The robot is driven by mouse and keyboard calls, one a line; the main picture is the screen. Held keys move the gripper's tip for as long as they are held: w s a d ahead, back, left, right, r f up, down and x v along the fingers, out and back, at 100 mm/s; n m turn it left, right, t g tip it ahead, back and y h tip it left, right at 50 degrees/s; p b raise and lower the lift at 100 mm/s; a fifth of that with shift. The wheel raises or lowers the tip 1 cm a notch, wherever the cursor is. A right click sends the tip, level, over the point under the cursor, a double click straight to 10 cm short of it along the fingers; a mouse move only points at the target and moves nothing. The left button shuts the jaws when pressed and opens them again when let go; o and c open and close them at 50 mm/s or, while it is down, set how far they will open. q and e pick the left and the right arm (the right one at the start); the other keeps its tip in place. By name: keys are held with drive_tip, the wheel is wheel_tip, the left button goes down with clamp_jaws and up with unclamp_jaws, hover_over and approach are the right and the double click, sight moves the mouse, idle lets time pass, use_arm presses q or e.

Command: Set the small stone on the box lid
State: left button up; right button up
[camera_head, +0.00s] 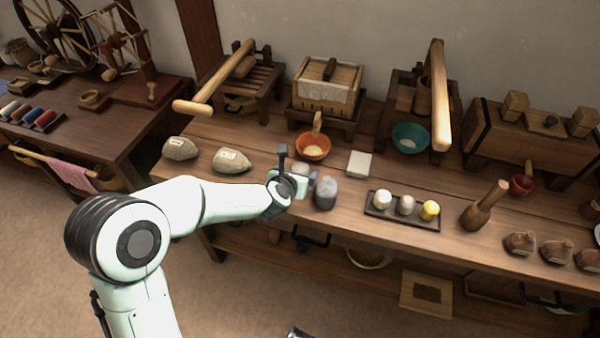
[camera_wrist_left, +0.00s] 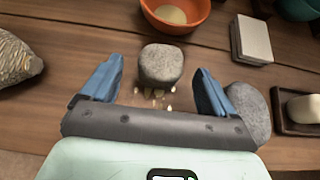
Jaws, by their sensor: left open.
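A small grey rounded stone (camera_wrist_left: 161,65) sits on the wooden bench between the spread blue fingers of my left gripper (camera_head: 304,182) in the wrist view. The fingers do not visibly touch it. In the head view the gripper is low over the bench and mostly hides this stone. A larger grey stone (camera_head: 326,192) stands just right of the gripper; it also shows behind the right finger in the wrist view (camera_wrist_left: 250,108). A wooden box with a handled lid (camera_head: 345,74) and cloth stands at the back. My right gripper does not show.
An orange bowl (camera_head: 313,146) and a pale block (camera_head: 359,163) lie just beyond the gripper. A dark tray (camera_head: 375,211) with pale and yellow pieces is to the right. A wooden chest (camera_head: 490,133) stands back right.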

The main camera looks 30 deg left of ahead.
use_arm(q)
drive_tip(key=x, duration=0.3)
drive_tip(key=shift+w+f, duration=0.2)
drive_tip(key=shift+f, duration=0.05)
use_arm(e)
drive_tip(key=shift+w+d+f, duration=0.2)
drive_tip(key=shift+w, duration=0.1)
use_arm(q)
drive_tip(key=shift+c, duration=0.3)
drive_tip(key=shift+r, duration=0.1)
drive_tip(key=c, duration=1.3)
drive_tip(key=shift+r, duration=0.1)
wheel_tip(320, 180, up, 13)
drive_tip(key=p, duration=0.7)
wheel_tip(320, 180, up, 7)
drive_tip(key=p, duration=0.5)
hover_over(300, 171)
drive_tip(key=w, duration=0.1)
drive_tip(key=shift+w+a, duration=0.15)
drive_tip(key=shift+a, duration=0.25)
use_arm(e)
drive_tip(key=s+a+r+n+g+y, duration=0.1)
drive_tip(key=s+a+r+g, duration=0.3)
drive_tip(key=s+r, duration=0.8)
drive_tip(key=shift+s+a+y, duration=0.2)
drive_tip(key=shift+a+y, duration=0.1)
drive_tip(key=shift+a, duration=0.3)
